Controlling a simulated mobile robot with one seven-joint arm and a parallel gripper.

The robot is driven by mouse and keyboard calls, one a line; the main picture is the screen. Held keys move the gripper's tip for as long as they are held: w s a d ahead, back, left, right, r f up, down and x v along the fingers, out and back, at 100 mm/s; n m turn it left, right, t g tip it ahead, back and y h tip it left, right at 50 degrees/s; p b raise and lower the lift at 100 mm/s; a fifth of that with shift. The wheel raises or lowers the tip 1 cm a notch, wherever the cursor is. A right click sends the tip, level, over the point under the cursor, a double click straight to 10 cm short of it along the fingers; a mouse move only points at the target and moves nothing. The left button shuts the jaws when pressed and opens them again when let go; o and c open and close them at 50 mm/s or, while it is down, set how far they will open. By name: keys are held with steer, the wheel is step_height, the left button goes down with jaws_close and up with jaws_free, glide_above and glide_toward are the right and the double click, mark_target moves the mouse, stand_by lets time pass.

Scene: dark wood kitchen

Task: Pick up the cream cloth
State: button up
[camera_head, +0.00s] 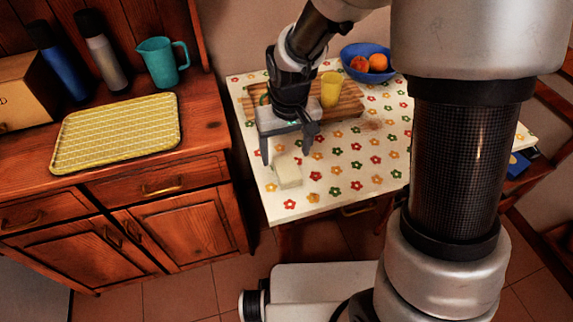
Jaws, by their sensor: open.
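The cream cloth (288,173) looks like a small folded block. It lies on the flowered white tabletop (300,209), near the table's left front part. My gripper (286,158) is open, with its two fingers pointing down. The fingertips are just behind and above the cloth, one toward its left and one toward its right. Nothing is visibly held. I cannot tell how high the fingertips are above the table.
Behind my gripper are a wooden board (350,104), a yellow cup (331,89) and a blue bowl (347,54) of fruit. A cabinet (215,140) on the left bears a yellow tray (120,130), a teal jug (160,62) and bottles. The table front is clear.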

mark_target(287, 168)
steer(key=f, duration=0.2)
steer(key=f+b, duration=0.1)
steer(key=f, duration=0.1)
steer(key=f+b, duration=0.1)
steer(key=f, duration=0.1)
steer(key=shift+w+d+f, duration=0.15)
steer(key=shift+w+f, duration=0.1)
steer(key=shift+f, duration=0.1)
steer(key=c, duration=1.1)
step_height(287, 168, up, 10)
steer(key=p, duration=0.3)
steer(key=shift+c, duration=0.2)
